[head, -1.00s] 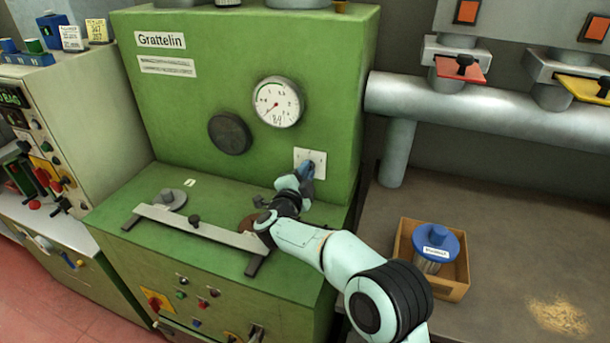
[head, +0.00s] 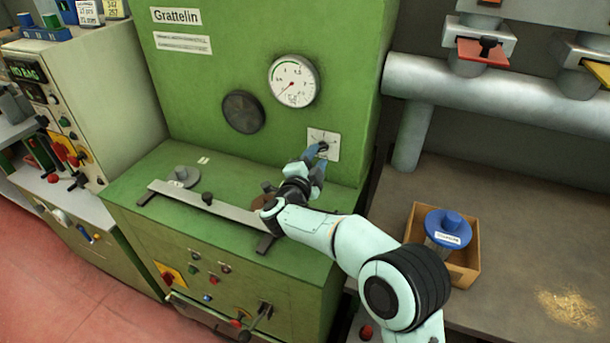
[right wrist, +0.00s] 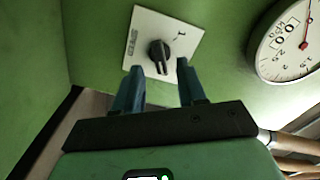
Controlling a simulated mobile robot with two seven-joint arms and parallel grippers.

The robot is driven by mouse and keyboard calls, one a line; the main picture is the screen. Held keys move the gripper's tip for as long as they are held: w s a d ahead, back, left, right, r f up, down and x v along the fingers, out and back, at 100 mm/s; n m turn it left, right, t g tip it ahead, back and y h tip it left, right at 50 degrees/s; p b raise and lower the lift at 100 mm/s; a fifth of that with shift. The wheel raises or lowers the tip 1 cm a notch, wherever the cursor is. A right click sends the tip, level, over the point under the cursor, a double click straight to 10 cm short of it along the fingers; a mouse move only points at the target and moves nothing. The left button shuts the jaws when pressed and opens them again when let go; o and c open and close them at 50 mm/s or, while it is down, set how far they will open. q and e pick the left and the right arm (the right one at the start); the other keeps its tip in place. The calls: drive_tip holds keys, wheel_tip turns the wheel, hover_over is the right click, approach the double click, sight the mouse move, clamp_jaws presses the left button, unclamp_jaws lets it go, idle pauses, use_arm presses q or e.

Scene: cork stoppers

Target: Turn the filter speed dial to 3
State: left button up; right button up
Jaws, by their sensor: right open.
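The filter speed dial is a black knob (right wrist: 160,55) on a white square plate (right wrist: 188,28) fixed to the green machine wall. The plate bears a "1" and small lettering; I cannot read the knob's setting. In the head view the plate (head: 331,138) sits below and right of the gauge, with the knob partly behind my fingers. My right gripper (right wrist: 159,78) is open and empty, its two blue fingers just short of the knob, one towards each side. It also shows in the head view (head: 317,160). My left gripper is not in view.
A round white gauge (head: 293,81) and a dark round disc (head: 243,112) are on the wall left of the dial. A metal bar (head: 205,206) lies on the green ledge below. A wooden box (head: 464,268) with a blue-lidded jar (head: 448,228) stands right.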

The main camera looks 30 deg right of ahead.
drive_tip(key=v, duration=1.1)
